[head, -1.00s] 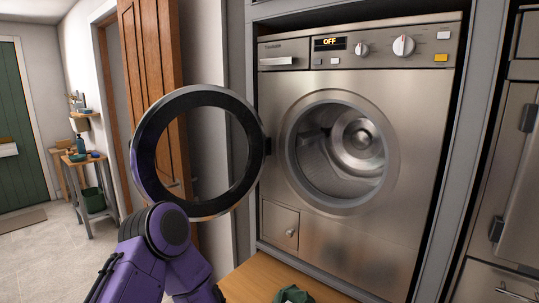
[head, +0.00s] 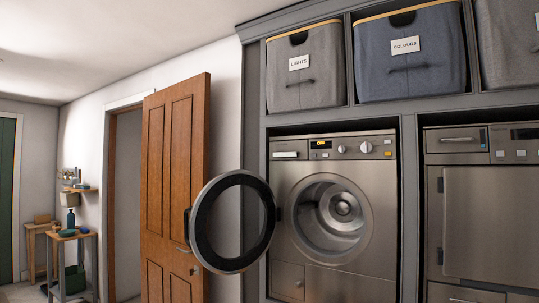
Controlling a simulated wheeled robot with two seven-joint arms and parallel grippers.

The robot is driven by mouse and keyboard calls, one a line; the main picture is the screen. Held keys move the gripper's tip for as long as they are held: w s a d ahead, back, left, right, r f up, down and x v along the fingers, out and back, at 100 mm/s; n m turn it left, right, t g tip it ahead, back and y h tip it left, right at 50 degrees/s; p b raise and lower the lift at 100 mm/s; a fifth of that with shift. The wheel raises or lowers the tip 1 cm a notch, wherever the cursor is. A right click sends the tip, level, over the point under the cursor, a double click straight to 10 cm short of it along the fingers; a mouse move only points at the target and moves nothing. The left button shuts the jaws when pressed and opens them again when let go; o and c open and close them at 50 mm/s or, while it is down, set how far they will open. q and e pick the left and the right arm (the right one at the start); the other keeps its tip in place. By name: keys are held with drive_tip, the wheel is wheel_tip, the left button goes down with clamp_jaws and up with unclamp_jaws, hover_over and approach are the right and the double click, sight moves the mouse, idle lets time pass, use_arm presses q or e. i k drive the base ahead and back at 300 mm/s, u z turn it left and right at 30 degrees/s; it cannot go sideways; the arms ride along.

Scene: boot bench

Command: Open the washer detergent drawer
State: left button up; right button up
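The washer (head: 352,185) stands in a grey cabinet bay right of centre. Its detergent drawer (head: 288,150) is at the top left of the front panel and looks closed, flush with the panel. The display (head: 320,144) is lit and seems to read OFF. The round door (head: 271,222) is swung wide open to the left, and the drum (head: 340,210) shows inside. Neither of my grippers is in the head view.
Fabric bins labelled LIGHTS (head: 306,75) and COLOURS (head: 409,60) sit on the shelf above. Another steel appliance (head: 490,215) is at the right. A brown wooden door (head: 174,180) stands ajar left of the washer door. A small side table (head: 72,240) is far left.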

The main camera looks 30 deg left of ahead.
sight(292, 150)
drive_tip(key=u, duration=0.7)
drive_tip(key=i, duration=1.2)
drive_tip(key=z, duration=0.3)
